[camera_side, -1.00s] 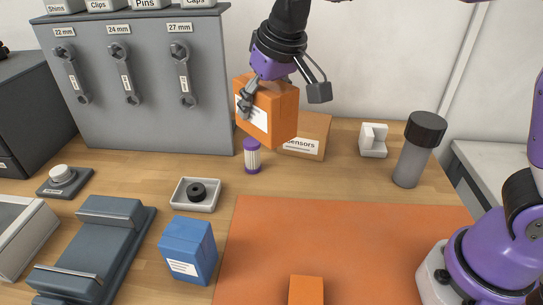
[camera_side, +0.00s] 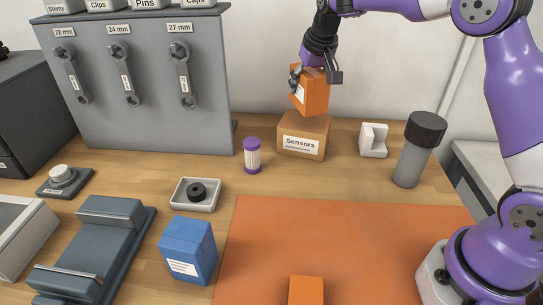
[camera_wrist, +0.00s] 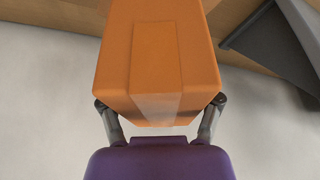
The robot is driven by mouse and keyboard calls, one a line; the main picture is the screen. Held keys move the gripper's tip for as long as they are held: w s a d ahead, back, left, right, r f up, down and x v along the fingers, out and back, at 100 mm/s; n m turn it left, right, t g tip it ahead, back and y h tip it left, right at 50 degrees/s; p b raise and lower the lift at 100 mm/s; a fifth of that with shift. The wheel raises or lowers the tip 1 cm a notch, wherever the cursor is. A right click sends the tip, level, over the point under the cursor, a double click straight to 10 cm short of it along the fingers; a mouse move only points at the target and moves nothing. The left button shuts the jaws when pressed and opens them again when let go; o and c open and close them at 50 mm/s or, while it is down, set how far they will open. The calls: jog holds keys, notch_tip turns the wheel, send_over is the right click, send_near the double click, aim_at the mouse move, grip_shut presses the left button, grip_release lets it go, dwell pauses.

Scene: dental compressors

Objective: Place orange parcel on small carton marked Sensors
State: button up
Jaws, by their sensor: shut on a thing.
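The orange parcel (camera_side: 312,96) is upright in my gripper (camera_side: 310,78), which is shut on it from above. In the side view the parcel is over the small carton marked Sensors (camera_side: 303,137), a brown box on the table at the back. The parcel's lower edge overlaps the carton's top in the picture; I cannot tell whether they touch. In the wrist view the parcel (camera_wrist: 158,60) fills the upper middle between the two fingers (camera_wrist: 160,112) and hides the carton.
A purple-capped filter (camera_side: 252,156) stands left of the carton. A white block (camera_side: 373,140) and a black-capped cylinder (camera_side: 417,150) stand to its right. The grey wrench panel (camera_side: 150,125) is at left. A blue box (camera_side: 188,250) and an orange mat (camera_side: 360,250) are nearer.

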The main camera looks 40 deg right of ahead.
jog(key=shift+f, duration=1.85)
jog(key=o, duration=1.4)
jog(key=shift+f, duration=0.1)
jog(key=v, duration=1.2)
jog(key=s+a+f+n, duration=0.1)
jog(key=s+a, duration=0.1)
jog(key=s, duration=0.5)
jog(key=s+a+f+n+t+y, duration=0.1)
jog(key=s+a+f+n, duration=0.1)
jog(key=s, duration=0.5)
jog(key=s+a+f+n, duration=0.1)
jog(key=s+a, duration=0.2)
jog(key=s, duration=0.4)
jog(key=shift+a+f+n+t+y, duration=0.2)
jog(key=shift+f+n+t+y, duration=0.05)
jog(key=shift+n+t+y, duration=0.05)
